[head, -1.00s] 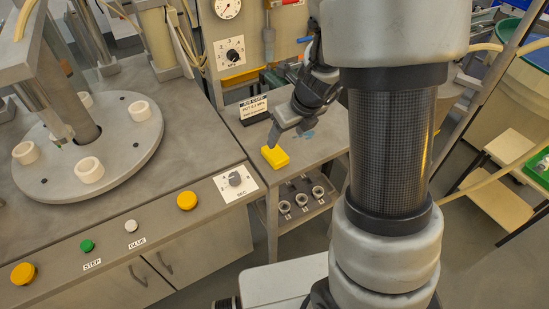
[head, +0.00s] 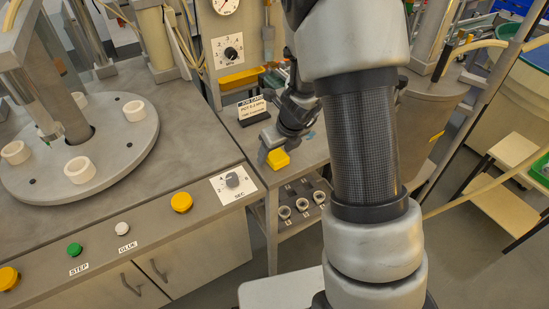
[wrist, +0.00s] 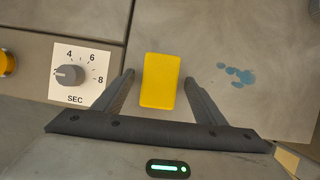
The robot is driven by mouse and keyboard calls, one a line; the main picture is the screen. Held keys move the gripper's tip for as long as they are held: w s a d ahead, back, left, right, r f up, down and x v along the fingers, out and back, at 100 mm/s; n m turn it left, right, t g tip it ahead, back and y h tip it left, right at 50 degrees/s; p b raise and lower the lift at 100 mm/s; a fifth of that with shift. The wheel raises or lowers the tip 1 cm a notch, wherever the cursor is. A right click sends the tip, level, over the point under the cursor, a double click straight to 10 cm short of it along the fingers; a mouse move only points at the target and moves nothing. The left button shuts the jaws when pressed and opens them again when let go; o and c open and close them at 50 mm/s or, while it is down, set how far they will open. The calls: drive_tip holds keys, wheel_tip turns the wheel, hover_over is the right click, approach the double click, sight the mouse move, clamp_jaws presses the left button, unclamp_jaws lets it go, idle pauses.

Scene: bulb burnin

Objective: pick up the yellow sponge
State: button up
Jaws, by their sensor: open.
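The yellow sponge (head: 278,159) lies on the grey side table (head: 305,150), near its left edge in the head view. In the wrist view the sponge (wrist: 160,80) is an upright yellow rectangle between the two fingers. My gripper (wrist: 160,78) is open, with one finger to the left and one to the right of the sponge and a gap on each side. In the head view my gripper (head: 272,145) is right at the sponge and hides part of it. I cannot tell how far the fingertips are above the table.
A job card sign (head: 252,109) stands behind the sponge. Left is the bench with a SEC dial (head: 233,181) and a round plate (head: 125,157) with white cups. Blue spots (wrist: 235,73) mark the table right of the sponge. Several fittings (head: 301,205) sit on a lower shelf.

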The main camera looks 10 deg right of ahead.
sight(276, 154)
drive_tip(key=shift+r, duration=0.1)
drive_tip(key=c, duration=1.1)
wheel_tip(276, 154, up, 10)
drive_tip(key=p, duration=0.5)
